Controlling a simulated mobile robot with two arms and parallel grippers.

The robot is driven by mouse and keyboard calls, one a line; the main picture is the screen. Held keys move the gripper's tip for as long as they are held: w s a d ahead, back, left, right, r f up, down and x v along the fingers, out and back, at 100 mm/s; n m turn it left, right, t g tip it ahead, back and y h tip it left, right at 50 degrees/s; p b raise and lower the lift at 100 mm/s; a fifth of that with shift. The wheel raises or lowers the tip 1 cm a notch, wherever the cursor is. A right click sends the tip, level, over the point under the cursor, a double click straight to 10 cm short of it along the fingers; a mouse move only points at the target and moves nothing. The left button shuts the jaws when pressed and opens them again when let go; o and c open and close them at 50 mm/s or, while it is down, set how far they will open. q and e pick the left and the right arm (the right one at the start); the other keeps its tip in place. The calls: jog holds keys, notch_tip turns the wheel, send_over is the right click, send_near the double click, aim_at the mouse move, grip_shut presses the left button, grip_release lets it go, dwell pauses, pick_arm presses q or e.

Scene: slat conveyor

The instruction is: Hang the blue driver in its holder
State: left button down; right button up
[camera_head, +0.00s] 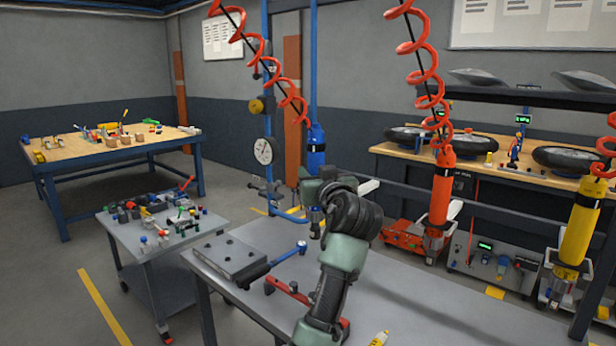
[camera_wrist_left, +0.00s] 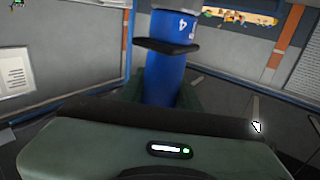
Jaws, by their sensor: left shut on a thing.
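The blue driver (camera_head: 316,150) is upright below a blue vertical line in the head view, with its metal lower end showing under the gripper. My left gripper (camera_head: 318,186) is shut around its lower body, and my wrist hides part of it. In the left wrist view the blue driver (camera_wrist_left: 166,75) shows as a blue cylinder marked 4, with a dark gripper finger (camera_wrist_left: 167,46) across it. A blue curved arm (camera_head: 288,214) at the foot of a blue post is just left of the driver; I cannot tell whether this is the holder. My right gripper is not in view.
An orange driver (camera_head: 441,190) and a yellow driver (camera_head: 579,230) hang to the right. The grey bench (camera_head: 400,284) below carries a metal plate block (camera_head: 231,256) and a blue-ended tool (camera_head: 290,252). A gauge (camera_head: 263,151) is on the post at left.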

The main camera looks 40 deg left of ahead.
pick_arm(q)
jog(key=w+f+b, duration=0.1)
jog(key=w, duration=1)
jog(key=shift+d, duration=0.45)
jog(key=shift+s+d+b, duration=0.1)
jog(key=shift+b, duration=0.2)
dwell(0.6)
jog(key=shift+f+b, duration=0.65)
dwell(0.9)
jog(key=c, duration=0.9)
grip_release()
jog(key=shift+b+v, duration=0.9)
jog(key=shift+v, duration=3.1)
